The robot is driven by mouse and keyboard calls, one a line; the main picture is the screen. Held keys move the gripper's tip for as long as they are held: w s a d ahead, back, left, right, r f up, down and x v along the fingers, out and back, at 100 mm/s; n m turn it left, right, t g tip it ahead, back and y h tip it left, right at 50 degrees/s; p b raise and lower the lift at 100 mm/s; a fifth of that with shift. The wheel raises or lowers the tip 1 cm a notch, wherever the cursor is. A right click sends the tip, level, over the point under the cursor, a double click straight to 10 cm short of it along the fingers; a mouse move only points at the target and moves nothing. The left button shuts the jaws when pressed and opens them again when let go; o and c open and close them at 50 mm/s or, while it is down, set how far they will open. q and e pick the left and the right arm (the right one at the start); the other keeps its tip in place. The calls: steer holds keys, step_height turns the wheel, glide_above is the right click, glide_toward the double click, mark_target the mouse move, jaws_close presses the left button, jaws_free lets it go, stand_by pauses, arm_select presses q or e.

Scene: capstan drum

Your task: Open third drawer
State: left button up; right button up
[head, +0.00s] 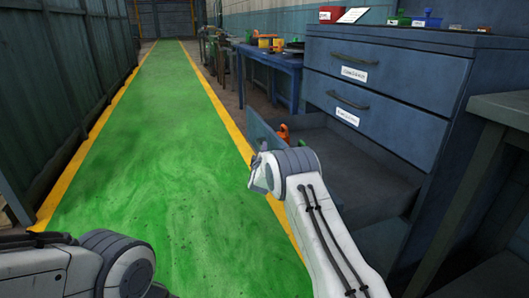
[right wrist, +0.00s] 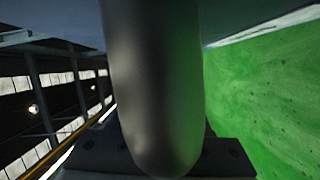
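The blue cabinet (head: 390,68) stands at the right in the head view. Its two upper drawers are shut, each with a dark handle and white label. The third drawer (head: 365,180) is pulled out to the left, its inside showing. Its front panel (head: 262,132) stands out over the floor's edge. My right gripper (head: 259,178) is at that panel's outer side, with its fingers largely hidden. In the right wrist view a dark rounded bar, seemingly the handle (right wrist: 155,85), fills the middle, very close; the grip cannot be made out. My left gripper is out of view; only its arm shows lower left.
An orange item (head: 284,133) shows at the far side of the open drawer. A blue workbench (head: 275,62) stands beyond the cabinet, and a dark table (head: 505,108) at the right edge. The green walkway (head: 165,150) with yellow borders is clear.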

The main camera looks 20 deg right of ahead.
steer(key=shift+r, duration=0.15)
steer(key=shift+s, duration=0.25)
steer(key=p+v, duration=0.4)
steer(key=v, duration=0.6)
steer(key=shift+a, duration=0.1)
